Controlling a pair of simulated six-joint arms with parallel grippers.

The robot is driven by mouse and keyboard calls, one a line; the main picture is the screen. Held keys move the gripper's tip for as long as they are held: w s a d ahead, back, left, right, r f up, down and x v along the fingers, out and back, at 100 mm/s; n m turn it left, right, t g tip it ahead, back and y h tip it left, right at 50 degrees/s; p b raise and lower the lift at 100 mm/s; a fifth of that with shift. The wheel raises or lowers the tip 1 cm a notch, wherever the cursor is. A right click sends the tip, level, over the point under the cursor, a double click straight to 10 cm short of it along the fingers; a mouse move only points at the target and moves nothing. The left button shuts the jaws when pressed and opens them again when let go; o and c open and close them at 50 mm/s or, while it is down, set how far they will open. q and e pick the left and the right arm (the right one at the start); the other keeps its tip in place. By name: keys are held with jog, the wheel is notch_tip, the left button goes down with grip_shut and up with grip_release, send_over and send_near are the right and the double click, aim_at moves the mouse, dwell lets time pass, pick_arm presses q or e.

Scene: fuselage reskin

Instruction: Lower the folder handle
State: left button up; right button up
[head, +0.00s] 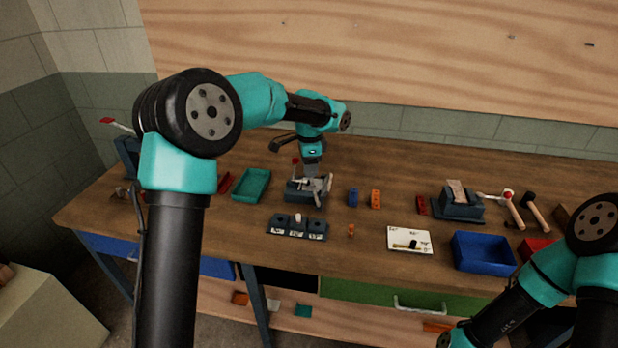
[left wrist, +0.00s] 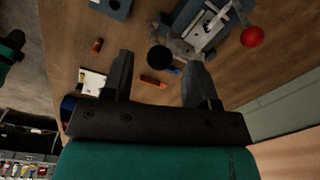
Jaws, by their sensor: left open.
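The folder, as I take it, is a blue-grey bench device (head: 297,196) with grey metal parts at the middle of the workbench. Its handle ends in a red ball (head: 295,161), which stands up just left of my left gripper (head: 316,180). In the left wrist view the folder (left wrist: 196,28) is at the top and the red ball (left wrist: 252,36) is at the upper right, outside the fingers. My left gripper (left wrist: 157,66) is open, its fingers apart, pointing down close over the folder. Whether the fingers touch it is hard to tell. My right gripper is out of view.
A green tray (head: 250,186) lies left of the folder. Blue (head: 352,197) and orange (head: 376,198) blocks stand to its right. A dark block with several sockets (head: 297,228) lies in front. A white card (head: 410,240), blue bin (head: 484,251) and hammers (head: 536,211) are farther right.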

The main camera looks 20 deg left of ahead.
pick_arm(q)
notch_tip(320, 180, down, 5)
dwell(0.3)
grip_shut()
dwell(0.5)
